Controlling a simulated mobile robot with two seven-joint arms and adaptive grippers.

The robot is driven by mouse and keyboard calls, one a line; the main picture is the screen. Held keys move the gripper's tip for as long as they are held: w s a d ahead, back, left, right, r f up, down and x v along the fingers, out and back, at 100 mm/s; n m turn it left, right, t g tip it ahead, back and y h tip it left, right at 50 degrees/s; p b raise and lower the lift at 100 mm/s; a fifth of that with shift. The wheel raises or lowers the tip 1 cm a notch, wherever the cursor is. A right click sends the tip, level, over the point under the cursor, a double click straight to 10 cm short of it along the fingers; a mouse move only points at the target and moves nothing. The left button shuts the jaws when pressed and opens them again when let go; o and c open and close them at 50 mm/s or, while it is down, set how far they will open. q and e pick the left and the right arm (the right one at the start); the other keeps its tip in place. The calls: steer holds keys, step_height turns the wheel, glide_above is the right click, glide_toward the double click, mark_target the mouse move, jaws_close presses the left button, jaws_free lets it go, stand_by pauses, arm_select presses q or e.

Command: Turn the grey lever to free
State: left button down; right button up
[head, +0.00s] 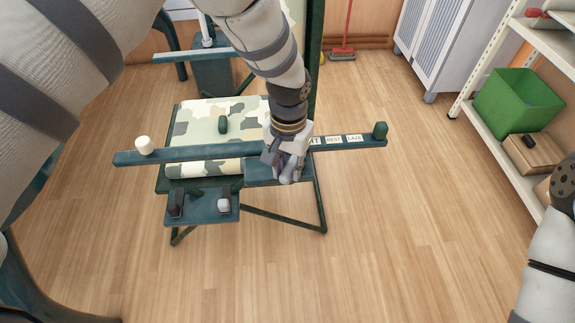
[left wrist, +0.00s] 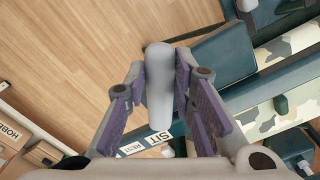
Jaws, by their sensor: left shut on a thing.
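My left gripper (head: 287,167) is at the dark green cross bar (head: 350,142) of a camouflage-covered frame (head: 197,115). It is shut on a grey, rounded lever (left wrist: 159,85), which stands between the purple finger pads in the left wrist view. The fingers and hand hide most of this lever in the head view. Labels on the bar beside the hand include "REST" (head: 333,140), with another partly covered. In the left wrist view, "SIT" (left wrist: 158,138) can be read below the lever. My right arm shows at the right edge; its gripper is out of view.
A small green panel (head: 201,214) in front carries a black switch (head: 176,204) and a pale grey one (head: 224,205). The bar has a cream knob (head: 143,145) and a green knob (head: 380,131). Shelves with a green bin (head: 520,100) stand right. Wooden floor in front is clear.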

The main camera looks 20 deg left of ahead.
mark_target(288, 170)
arm_select(q)
steer(key=c, duration=1.4)
jaws_free()
steer(key=shift+o, duration=0.2)
step_height(288, 170, up, 12)
steer(key=shift+f, duration=0.1)
